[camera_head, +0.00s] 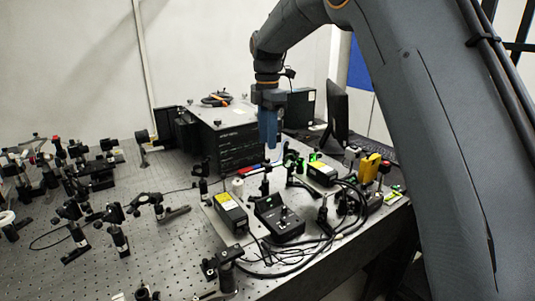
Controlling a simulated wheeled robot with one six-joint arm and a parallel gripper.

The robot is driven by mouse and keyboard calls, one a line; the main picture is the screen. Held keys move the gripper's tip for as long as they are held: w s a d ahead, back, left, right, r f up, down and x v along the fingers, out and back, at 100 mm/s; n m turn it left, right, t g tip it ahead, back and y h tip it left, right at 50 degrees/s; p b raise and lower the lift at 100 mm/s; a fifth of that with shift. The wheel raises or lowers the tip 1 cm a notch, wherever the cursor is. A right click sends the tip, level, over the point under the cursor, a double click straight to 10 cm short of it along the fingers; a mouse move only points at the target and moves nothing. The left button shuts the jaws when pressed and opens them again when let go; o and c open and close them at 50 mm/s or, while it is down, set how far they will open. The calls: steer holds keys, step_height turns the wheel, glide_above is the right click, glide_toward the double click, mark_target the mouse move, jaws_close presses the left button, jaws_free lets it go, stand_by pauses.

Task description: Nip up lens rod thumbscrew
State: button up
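My gripper (271,148) hangs down from my arm over the middle of the bench, with blue fingers pointing down. It is above the small optics between the large black box and the yellow-labelled boxes. The fingertips are too small to show whether they are open or shut. Several black rod-mounted optics stand below and around it, among them a post (265,181) just under the fingers. The lens rod thumbscrew is too small to pick out from these mounts. I cannot tell whether my gripper touches anything.
The perforated optical bench (150,245) carries several posts at the left. A large black box (236,148) and a monitor (338,105) stand behind. Black boxes with yellow labels (229,202) (322,170), a control box (279,219) and looped cables (285,267) crowd the right. The front left is more open.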

mark_target(268, 159)
steer(key=shift+f+p, duration=0.85)
steer(key=shift+f, duration=2.2)
jaws_close()
